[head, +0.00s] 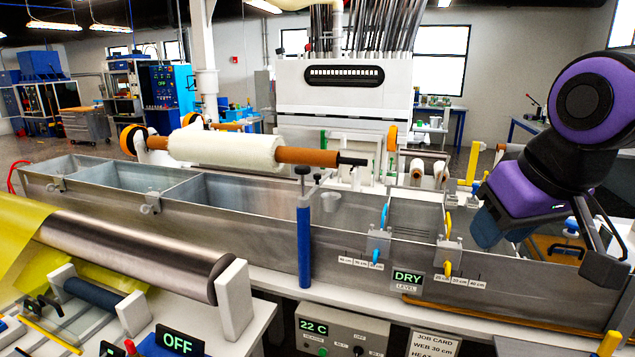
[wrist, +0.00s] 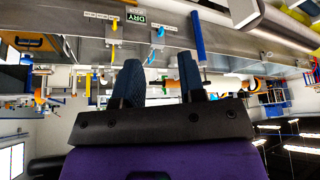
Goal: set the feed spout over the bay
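The metal bath trough (head: 230,222) runs across the head view, split by walls into bays. A bay (head: 415,213) lies between a blue-handled plate (head: 378,243) and a yellow-handled plate (head: 448,254). A blue post (head: 304,245) with a grey knob stands at the bath's front side. My gripper (head: 489,228) is above the bath's right end, away from the post. In the wrist view my gripper (wrist: 160,80) has its blue fingers apart, with nothing seen between them.
A white roll on an orange shaft (head: 235,150) spans above the bath. A metal roller (head: 140,255) with yellow film stands front left. The level display (head: 407,277) reads DRY. A control box (head: 340,332) reads 22 C.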

